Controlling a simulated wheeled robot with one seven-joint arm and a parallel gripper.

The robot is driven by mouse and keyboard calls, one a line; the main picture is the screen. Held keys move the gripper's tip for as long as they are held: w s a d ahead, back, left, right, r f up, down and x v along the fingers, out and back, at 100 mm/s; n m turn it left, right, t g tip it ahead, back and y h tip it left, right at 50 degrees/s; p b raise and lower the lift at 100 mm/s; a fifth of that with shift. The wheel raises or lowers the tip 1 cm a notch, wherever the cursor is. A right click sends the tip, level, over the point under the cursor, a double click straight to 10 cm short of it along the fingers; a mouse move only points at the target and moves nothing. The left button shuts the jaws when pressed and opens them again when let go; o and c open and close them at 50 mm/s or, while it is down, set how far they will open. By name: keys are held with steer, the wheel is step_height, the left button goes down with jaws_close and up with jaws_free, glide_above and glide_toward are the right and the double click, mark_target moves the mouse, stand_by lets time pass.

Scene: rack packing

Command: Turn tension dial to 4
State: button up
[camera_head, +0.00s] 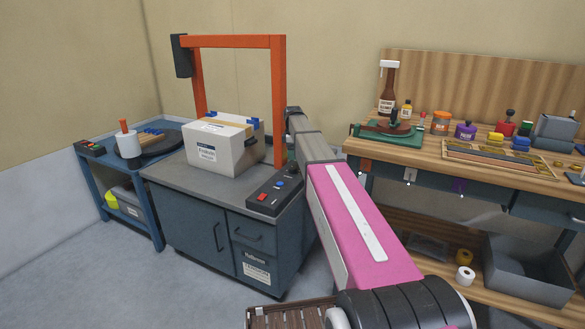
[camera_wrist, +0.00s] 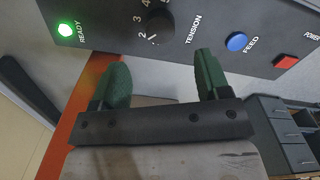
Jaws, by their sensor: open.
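The black tension dial (camera_wrist: 159,25) is at the top of the wrist view on a dark control panel (camera_wrist: 215,20), beside the label TENSION. The numbers 2, 3 and 4 show along its left side; its exact setting is hard to read. My gripper (camera_wrist: 161,63) is open, with its two green-padded fingers apart and nothing between them. The dial lies beyond the fingertips, roughly in line with the gap, and appears untouched. In the head view the control panel (camera_head: 274,197) sits on the strapping machine's front right corner; my arm hides much of the gripper and dial.
A lit green READY light (camera_wrist: 65,29), blue FEED button (camera_wrist: 237,42) and red POWER button (camera_wrist: 285,61) flank the dial. A white box (camera_head: 222,146) stands under the orange arch (camera_head: 279,95). A cluttered wooden workbench (camera_head: 460,165) is at right.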

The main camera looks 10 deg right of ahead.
mark_target(293, 168)
step_height(293, 168, down, 8)
stand_by(0.4)
steer(key=c, duration=0.9)
